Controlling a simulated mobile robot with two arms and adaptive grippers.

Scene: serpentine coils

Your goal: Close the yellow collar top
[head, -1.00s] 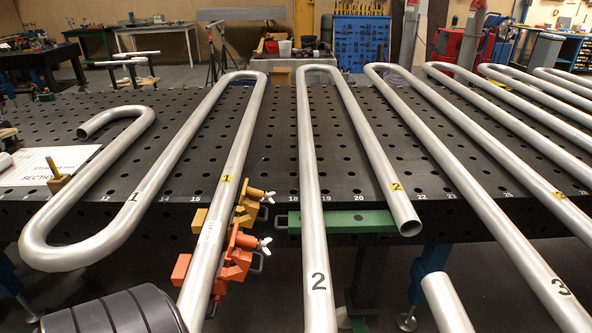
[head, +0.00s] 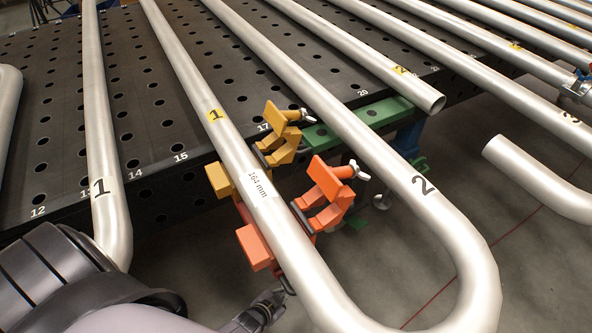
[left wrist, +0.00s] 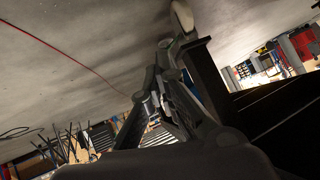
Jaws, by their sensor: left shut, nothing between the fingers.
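The yellow collar sits at the table edge on pipe 1 (head: 195,80). Its lower block (head: 218,180) shows left of the pipe. Its top (head: 284,120), with a wing screw, stands swung up and open on the right side, clear of the pipe. My left gripper (head: 268,304) is at the bottom of the head view, shut and empty, below the collars and left of the pipe. Its fingers fill the middle of the left wrist view (left wrist: 182,30), where no collar can be made out. My right gripper is not in view.
An orange collar (head: 254,247) is nearer on the same pipe, its top (head: 328,187) also swung open at right. Pipe 2 (head: 380,155) bends around beside both tops. A green bar (head: 375,113) lies at the edge of the perforated table (head: 60,110).

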